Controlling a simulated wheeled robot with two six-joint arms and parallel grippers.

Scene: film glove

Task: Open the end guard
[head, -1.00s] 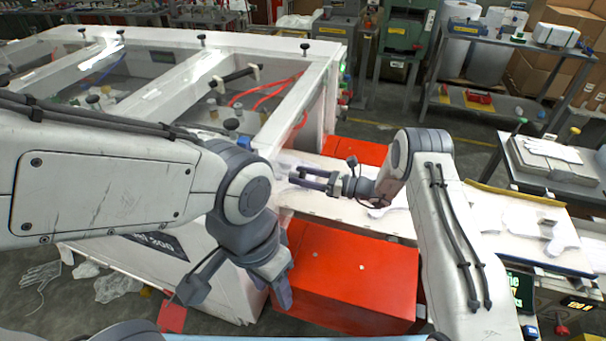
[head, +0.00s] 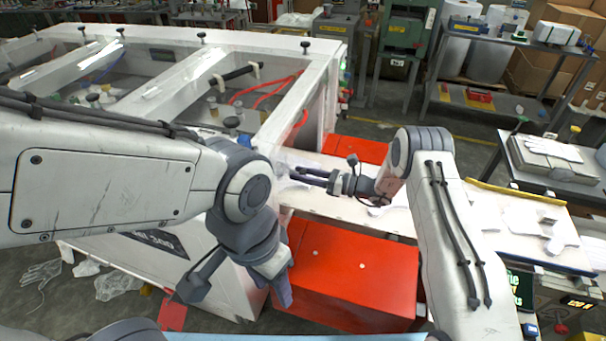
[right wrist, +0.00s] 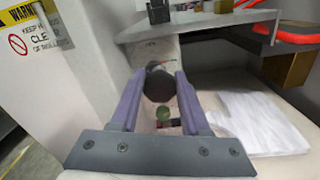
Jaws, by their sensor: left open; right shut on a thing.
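The machine's white-framed cover (head: 300,115) stands at the left in the head view, with see-through panels and a black bar handle (head: 235,75). My right gripper (head: 303,174) reaches in at the end of the machine, shut on a black knob. In the right wrist view the round black knob (right wrist: 159,86) sits between the two fingers, in front of a pale panel (right wrist: 150,58). Whether this panel is the end guard I cannot tell. My left gripper (head: 240,290) is open and empty, pointing down at the machine's side.
A red box (head: 350,275) stands below the right gripper. A table with pale gloves (head: 510,220) is at the right. White sheets (right wrist: 255,122) lie beside the right gripper. A warning label (right wrist: 35,32) is on the white panel at the left.

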